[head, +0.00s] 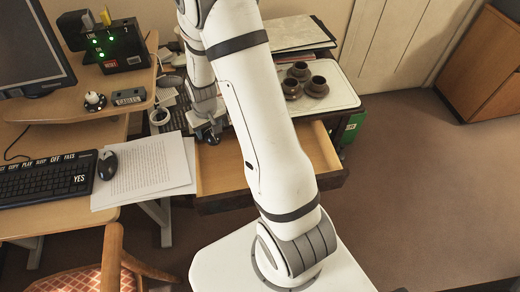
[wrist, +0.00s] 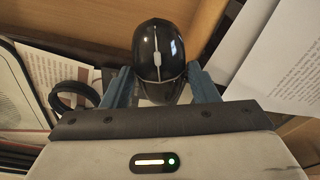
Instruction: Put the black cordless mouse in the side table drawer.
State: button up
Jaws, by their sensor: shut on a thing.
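A black mouse with a grey scroll strip (wrist: 160,50) is held between the blue fingers of my gripper (wrist: 161,88) in the wrist view. In the head view my gripper (head: 209,134) is over the left part of the side table's open drawer (head: 226,172); the held mouse is mostly hidden there. The drawer is pulled out, and its visible wooden floor looks bare. My arm hides its middle. I cannot tell the exact height of the mouse above the drawer. The side table (head: 345,97) stands right of the desk.
A second black mouse (head: 107,165) lies beside the keyboard (head: 48,178) on the desk. Printed sheets (head: 150,168) overhang the desk near the drawer's left side. A white tray (head: 336,80) with several dark cups is on the side table. A chair (head: 105,268) stands at front left.

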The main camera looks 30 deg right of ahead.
jog(key=n+b, duration=0.2)
jog(key=b, duration=0.1)
jog(key=s+n+b, duration=0.1)
jog(key=n, duration=0.1)
jog(key=shift+d+f+y, duration=0.3)
jog(key=shift+d, duration=0.05)
jog(key=n+b, duration=0.1)
jog(key=s+n+b, duration=0.1)
jog(key=n+b, duration=0.1)
jog(key=shift+s+n+y, duration=0.1)
jog(key=shift+n+y, duration=0.2)
jog(key=s+n+g+b, duration=0.1)
jog(key=s+n+b, duration=0.3)
jog(key=n+b, duration=0.7)
jog(key=b, duration=0.1)
send_over(225, 174)
notch_tip(225, 174, down, 4)
jog(key=f, duration=0.1)
jog(key=shift+g+y, duration=0.3)
jog(key=shift+g, duration=0.1)
notch_tip(225, 174, down, 10)
jog(key=b, duration=0.4)
jog(key=shift+d+f, duration=0.1)
jog(key=shift+d, duration=0.05)
jog(key=shift+f, duration=0.1)
jog(key=o, duration=1)
